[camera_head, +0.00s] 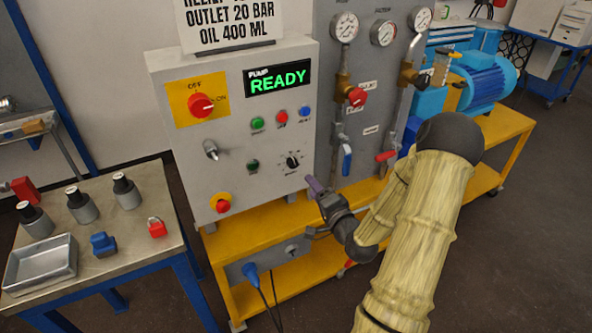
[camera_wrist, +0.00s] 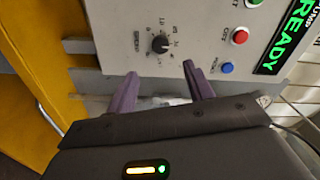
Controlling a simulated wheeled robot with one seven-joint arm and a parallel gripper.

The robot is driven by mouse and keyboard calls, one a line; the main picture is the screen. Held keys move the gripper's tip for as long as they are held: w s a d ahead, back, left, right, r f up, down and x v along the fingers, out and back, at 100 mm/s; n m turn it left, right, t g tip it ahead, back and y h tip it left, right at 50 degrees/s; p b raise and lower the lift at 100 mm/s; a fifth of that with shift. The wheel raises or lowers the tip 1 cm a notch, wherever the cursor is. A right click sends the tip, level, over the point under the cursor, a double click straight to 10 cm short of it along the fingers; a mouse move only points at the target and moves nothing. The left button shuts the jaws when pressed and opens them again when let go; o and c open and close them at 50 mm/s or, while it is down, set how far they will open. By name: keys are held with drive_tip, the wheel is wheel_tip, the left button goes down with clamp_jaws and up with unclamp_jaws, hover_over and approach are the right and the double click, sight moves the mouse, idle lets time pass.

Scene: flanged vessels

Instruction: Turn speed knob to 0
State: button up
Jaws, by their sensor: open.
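The speed knob is a small black dial (camera_head: 292,161) with printed marks around it, low on the right of the grey control panel (camera_head: 238,160). In the wrist view the knob (camera_wrist: 160,43) sits above and between my fingertips, with a scale of numbers beside it; the exact setting is too small to read surely. My gripper (camera_head: 313,187) is in front of the panel's lower right edge, below and right of the knob. In the wrist view my gripper (camera_wrist: 160,82) has its two purple fingers apart, with nothing between them and clear of the knob.
A green READY display (camera_head: 281,78) is lit above green, red and blue buttons. A red rotary switch (camera_head: 201,105) and a red stop button (camera_head: 222,203) are on the panel's left.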

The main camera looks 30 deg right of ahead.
sight(294, 165)
drive_tip(key=w, duration=0.7)
drive_tip(key=w+p, duration=0.1)
drive_tip(key=w, duration=0.3)
drive_tip(key=shift+a, duration=0.25)
drive_tip(key=c, duration=1)
